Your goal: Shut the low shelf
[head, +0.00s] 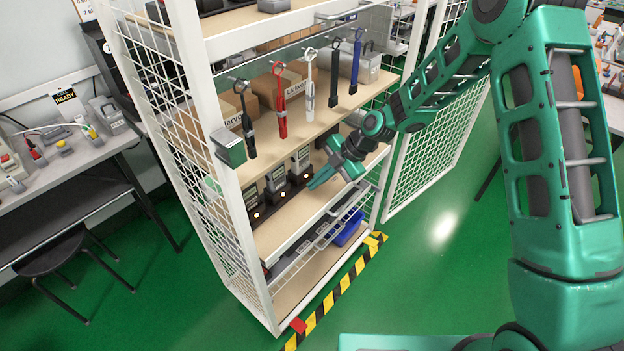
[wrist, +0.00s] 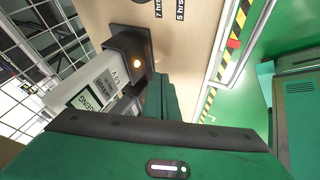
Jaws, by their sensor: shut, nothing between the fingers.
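The low shelf (head: 301,219) is a beige board with a white front edge and a white rail handle (head: 326,229) along its front. I cannot tell clearly how far it stands out of the white mesh rack (head: 196,165). Its board (wrist: 196,45) also shows in the wrist view, with the white rail (wrist: 236,52) to the right. Several handheld testers (head: 276,184) stand in dark docks with orange lights at its back. My gripper (head: 318,181) is shut and empty, above the board beside the testers. In the wrist view its fingers (wrist: 160,97) are close to a tester dock (wrist: 131,52); contact is unclear.
A blue bin (head: 348,228) sits on the bottom level. Yellow-black tape (head: 340,289) marks the floor along the rack. An open mesh door (head: 435,150) stands at right. Green floor in front is clear.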

